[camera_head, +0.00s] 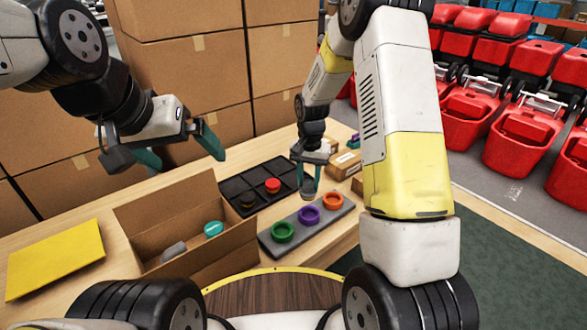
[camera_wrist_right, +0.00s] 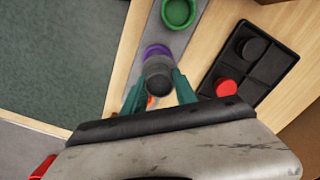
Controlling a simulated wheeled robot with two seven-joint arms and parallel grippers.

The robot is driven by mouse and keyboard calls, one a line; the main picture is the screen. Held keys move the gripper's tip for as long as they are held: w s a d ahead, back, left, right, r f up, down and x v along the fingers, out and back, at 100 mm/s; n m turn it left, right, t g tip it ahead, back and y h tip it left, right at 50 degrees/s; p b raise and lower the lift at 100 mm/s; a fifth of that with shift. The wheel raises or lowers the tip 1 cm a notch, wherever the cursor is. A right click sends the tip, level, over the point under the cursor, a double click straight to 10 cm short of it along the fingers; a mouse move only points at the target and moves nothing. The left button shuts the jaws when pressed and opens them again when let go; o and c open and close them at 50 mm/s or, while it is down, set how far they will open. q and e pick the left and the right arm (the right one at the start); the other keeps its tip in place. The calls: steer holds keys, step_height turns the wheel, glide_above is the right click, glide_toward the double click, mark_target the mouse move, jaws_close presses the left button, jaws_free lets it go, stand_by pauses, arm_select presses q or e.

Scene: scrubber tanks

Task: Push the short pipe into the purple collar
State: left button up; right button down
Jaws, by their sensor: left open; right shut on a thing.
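The purple collar (camera_head: 309,215) is the middle ring on a grey strip (camera_head: 290,236), between a green collar (camera_head: 283,232) and an orange collar (camera_head: 333,201). The purple collar also shows in the right wrist view (camera_wrist_right: 157,50). My right gripper (camera_head: 309,186) is over the strip, close to the purple collar, shut on the short pipe. The short grey pipe (camera_wrist_right: 158,82) sits between the teal fingers and overlaps the collar's near edge in the wrist view; I cannot tell whether they touch. My left gripper (camera_head: 180,153) is open and empty above the table.
An open cardboard box (camera_head: 150,215) holds a teal round piece (camera_head: 213,229) and a grey piece. A black compartment tray (camera_head: 238,184) holds a red piece (camera_head: 273,185) and a dark piece. A yellow sheet (camera_head: 55,259) lies at left. Stacked cartons (camera_head: 190,75) stand behind.

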mark_target(310, 194)
steer(key=shift+w+d+f, duration=0.2)
steer(key=shift+d, duration=0.2)
steer(key=shift+f, duration=2.8)
steer(key=shift+f, duration=1.9)
jaws_free()
stand_by(0.6)
stand_by(0.4)
steer(key=shift+r, duration=3.55)
